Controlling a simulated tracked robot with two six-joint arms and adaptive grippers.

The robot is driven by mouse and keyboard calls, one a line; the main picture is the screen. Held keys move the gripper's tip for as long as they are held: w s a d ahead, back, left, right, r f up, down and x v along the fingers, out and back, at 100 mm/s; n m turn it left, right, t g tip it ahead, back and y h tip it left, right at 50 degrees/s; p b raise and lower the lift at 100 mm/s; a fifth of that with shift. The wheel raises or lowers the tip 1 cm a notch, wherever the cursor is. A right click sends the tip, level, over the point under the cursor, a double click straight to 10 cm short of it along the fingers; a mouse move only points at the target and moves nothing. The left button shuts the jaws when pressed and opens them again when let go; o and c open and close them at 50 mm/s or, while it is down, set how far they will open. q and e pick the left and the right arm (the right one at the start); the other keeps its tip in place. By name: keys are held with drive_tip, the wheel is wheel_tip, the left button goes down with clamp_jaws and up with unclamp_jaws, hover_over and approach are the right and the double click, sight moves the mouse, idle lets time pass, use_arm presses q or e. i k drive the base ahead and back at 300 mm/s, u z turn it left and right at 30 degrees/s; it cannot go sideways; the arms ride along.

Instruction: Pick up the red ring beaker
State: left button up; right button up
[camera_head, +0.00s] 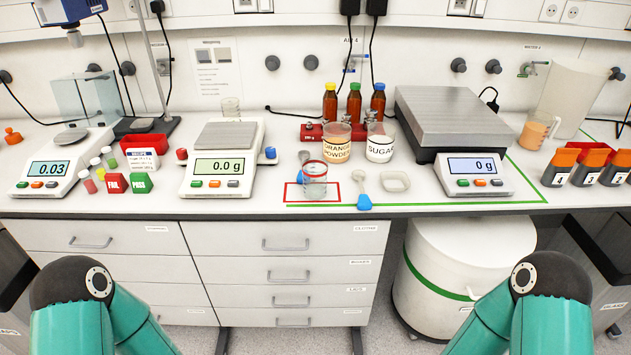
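The red ring beaker (314,181) is a clear, small beaker with a red ring near its rim. It stands upright on the bench, inside a red square outline near the front edge, and looks empty. Only the teal upper parts of my two arms show, at the bottom left and bottom right. Neither gripper is in view, and nothing touches the beaker.
A balance (222,165) stands left of the beaker. A blue scoop (363,192) lies close on its right. The orange powder beaker (337,147) and the sugar beaker (380,146) stand behind. A large scale (465,125) stands further right. Drawers (290,262) are below.

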sight(314, 170)
drive_tip(key=z, duration=0.75)
drive_tip(key=i, duration=0.15)
drive_tip(key=u, duration=2.7)
drive_tip(key=k, duration=0.25)
drive_tip(key=z, duration=0.4)
drive_tip(key=k, duration=1.05)
drive_tip(key=z, duration=0.8)
drive_tip(key=i, duration=1.15)
drive_tip(key=u, duration=0.3)
